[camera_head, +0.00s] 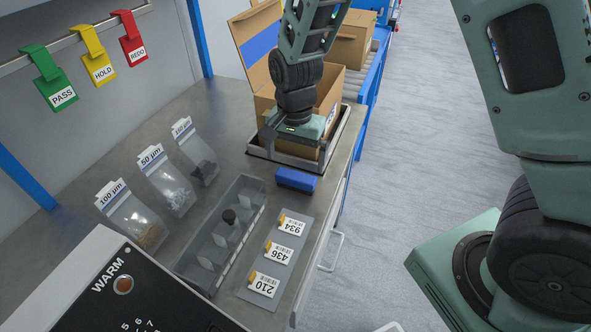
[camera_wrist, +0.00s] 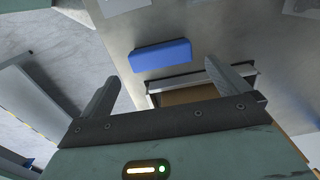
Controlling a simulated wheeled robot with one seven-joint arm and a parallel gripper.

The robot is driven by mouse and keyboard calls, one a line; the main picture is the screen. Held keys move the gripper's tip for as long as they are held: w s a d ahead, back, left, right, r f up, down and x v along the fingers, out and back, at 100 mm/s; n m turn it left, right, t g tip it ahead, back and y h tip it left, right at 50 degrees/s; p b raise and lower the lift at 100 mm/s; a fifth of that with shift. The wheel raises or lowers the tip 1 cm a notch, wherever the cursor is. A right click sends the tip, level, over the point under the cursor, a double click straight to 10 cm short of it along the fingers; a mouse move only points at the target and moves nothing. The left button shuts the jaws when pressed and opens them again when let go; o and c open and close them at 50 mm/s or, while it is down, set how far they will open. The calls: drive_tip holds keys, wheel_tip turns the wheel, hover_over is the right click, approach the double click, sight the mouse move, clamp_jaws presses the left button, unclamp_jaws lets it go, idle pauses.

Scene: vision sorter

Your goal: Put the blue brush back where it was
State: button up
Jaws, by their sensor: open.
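The blue brush (camera_head: 296,180) lies on the grey bench near its right edge, just in front of the metal tray that holds the cardboard box. In the wrist view the brush (camera_wrist: 160,55) is a plain blue block beyond my fingertips, apart from them. My gripper (camera_head: 283,138) hangs at the near side of the open cardboard box, above the tray rim. In the wrist view my gripper (camera_wrist: 168,88) has its two fingers spread wide with nothing between them. The underside of the brush is hidden.
The metal tray (camera_head: 256,152) and open box (camera_head: 329,104) stand behind the brush. A grey divided bin (camera_head: 197,278) with a dark knob-topped item and a plate of numbered tags (camera_head: 251,297) lie nearer. Sample bags (camera_head: 166,190) stand left. Bare bench surrounds the brush.

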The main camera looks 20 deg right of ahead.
sight(295, 176)
drive_tip(key=s+a+r+n+y, duration=0.1)
drive_tip(key=s+a+r+n, duration=0.55)
drive_tip(key=s+r, duration=0.35)
drive_tip(key=s+r+n, duration=0.3)
drive_tip(key=s+n, duration=0.7)
drive_tip(key=s, duration=0.3)
drive_tip(key=shift+d, duration=0.2)
wheel_tip(295, 176, up, 4)
drive_tip(key=p, duration=0.4)
